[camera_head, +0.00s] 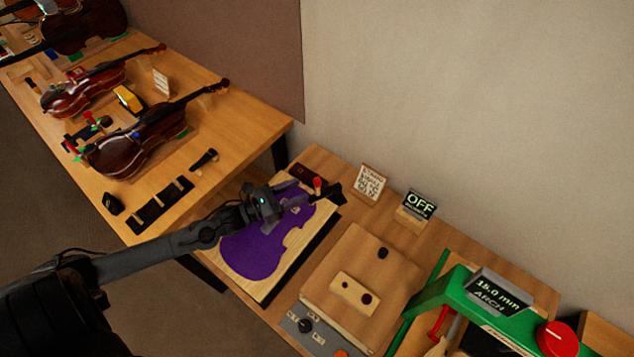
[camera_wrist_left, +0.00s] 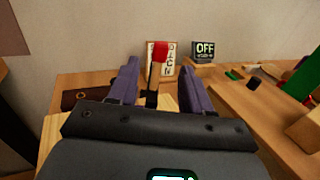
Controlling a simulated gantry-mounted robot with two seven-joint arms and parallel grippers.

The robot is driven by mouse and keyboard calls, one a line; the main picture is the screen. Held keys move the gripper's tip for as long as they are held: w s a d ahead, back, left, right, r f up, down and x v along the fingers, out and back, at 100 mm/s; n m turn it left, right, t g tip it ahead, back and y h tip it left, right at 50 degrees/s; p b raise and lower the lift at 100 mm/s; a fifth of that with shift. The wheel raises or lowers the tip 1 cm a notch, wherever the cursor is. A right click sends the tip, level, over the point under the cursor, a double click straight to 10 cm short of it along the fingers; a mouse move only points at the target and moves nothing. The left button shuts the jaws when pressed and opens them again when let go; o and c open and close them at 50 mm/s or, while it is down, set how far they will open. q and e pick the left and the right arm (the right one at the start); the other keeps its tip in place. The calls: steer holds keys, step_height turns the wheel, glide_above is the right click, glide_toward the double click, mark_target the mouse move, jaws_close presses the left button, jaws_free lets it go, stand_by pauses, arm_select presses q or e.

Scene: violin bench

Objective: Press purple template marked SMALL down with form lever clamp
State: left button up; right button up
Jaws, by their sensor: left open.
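The purple violin-shaped template (camera_head: 262,247) lies on a pale wooden board (camera_head: 235,266) on the right-hand bench. I cannot read a SMALL mark on it. The form lever clamp shows as a dark lever with a red tip (camera_head: 318,184) at the board's far end; the red tip also shows in the left wrist view (camera_wrist_left: 160,52). My left gripper (camera_head: 318,197) is over the far end of the template, partly hiding it. In the left wrist view its two fingers (camera_wrist_left: 158,80) stand apart on either side of the red-tipped lever. My right gripper is not in view.
A handwritten card (camera_head: 370,183) and an OFF sign (camera_head: 418,205) stand behind the board. A wooden block with knobs (camera_head: 361,273) and a green gauge reading 15.0 mm (camera_head: 490,290) are to the right. Violins (camera_head: 137,143) lie on the left table.

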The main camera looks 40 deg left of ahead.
mark_target(314, 183)
arm_select(q)
steer(key=x, duration=0.7)
steer(key=shift+w+d, duration=0.1)
steer(key=shift+w, duration=0.05)
jaws_close()
